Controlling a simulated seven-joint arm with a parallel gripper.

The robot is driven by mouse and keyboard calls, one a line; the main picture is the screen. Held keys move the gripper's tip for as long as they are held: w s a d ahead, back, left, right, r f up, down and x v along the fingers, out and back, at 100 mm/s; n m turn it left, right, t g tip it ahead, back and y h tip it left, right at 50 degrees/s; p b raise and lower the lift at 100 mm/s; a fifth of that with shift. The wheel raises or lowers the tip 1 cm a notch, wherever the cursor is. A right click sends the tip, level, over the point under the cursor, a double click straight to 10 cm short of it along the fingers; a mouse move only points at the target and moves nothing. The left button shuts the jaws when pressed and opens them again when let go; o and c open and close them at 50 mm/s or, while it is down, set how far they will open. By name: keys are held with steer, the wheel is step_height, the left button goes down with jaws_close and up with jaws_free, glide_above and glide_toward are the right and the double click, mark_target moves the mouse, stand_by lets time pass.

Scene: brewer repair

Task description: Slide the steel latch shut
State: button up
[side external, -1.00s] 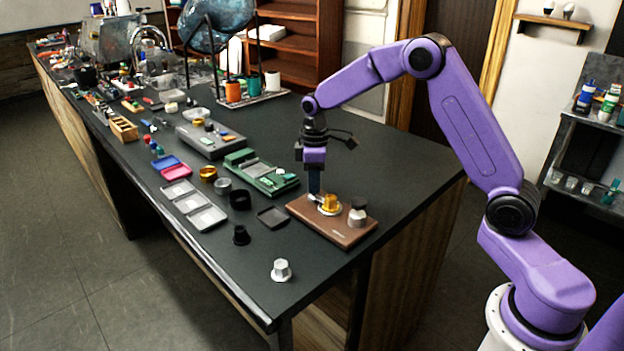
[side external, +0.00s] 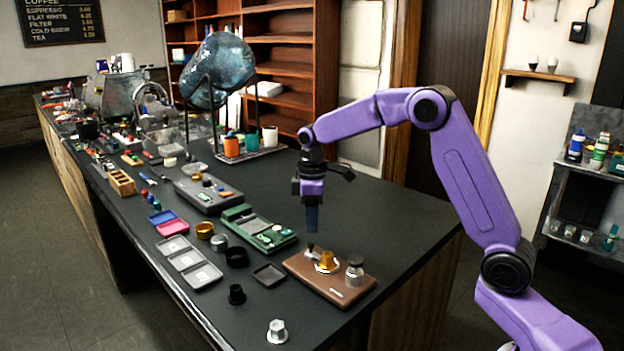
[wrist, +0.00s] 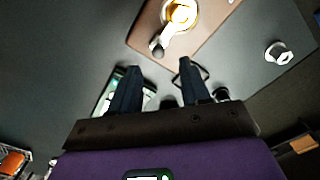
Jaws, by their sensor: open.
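A brown board (side external: 318,290) lies near the front right of the dark counter. On it stands a brass knob (side external: 326,262), with a steel lever-like piece, which looks like the latch, beside it and a small grey-tipped post (side external: 311,248) at its end. In the wrist view the steel lever (wrist: 173,37) runs from the ring around the brass part (wrist: 182,13) down to a dark round tip. My gripper (side external: 312,230) points down above the lever's end, apart from it. In the wrist view its two fingers (wrist: 158,66) are spread with nothing between them.
A steel-topped jar-like piece (side external: 354,272) stands at the board's right end. A green case (side external: 252,228), a dark square tray (side external: 268,275) and a black cup (side external: 236,294) lie to the left. A silver knob (side external: 277,331) stands near the front edge. The counter behind the board is clear.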

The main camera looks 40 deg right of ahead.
mark_target(312, 243)
step_height(312, 243, up, 11)
steer(key=shift+r, duration=0.15)
stand_by(0.5)
steer(key=s+a+f+n, duration=0.1)
steer(key=s+a+f, duration=0.1)
steer(key=s+a, duration=0.5)
steer(key=s+a+f+n, duration=0.1)
steer(key=s+a+f, duration=0.15)
steer(key=s, duration=0.85)
steer(key=s+d+f, duration=0.1)
steer(key=s+f, duration=0.2)
steer(key=s, duration=0.6)
steer(key=s+d+f+n, duration=0.1)
steer(key=s+d+f, duration=0.1)
steer(key=s, duration=0.8)
steer(key=shift+s+f+n, duration=0.3)
steer(key=shift+f, duration=0.3)
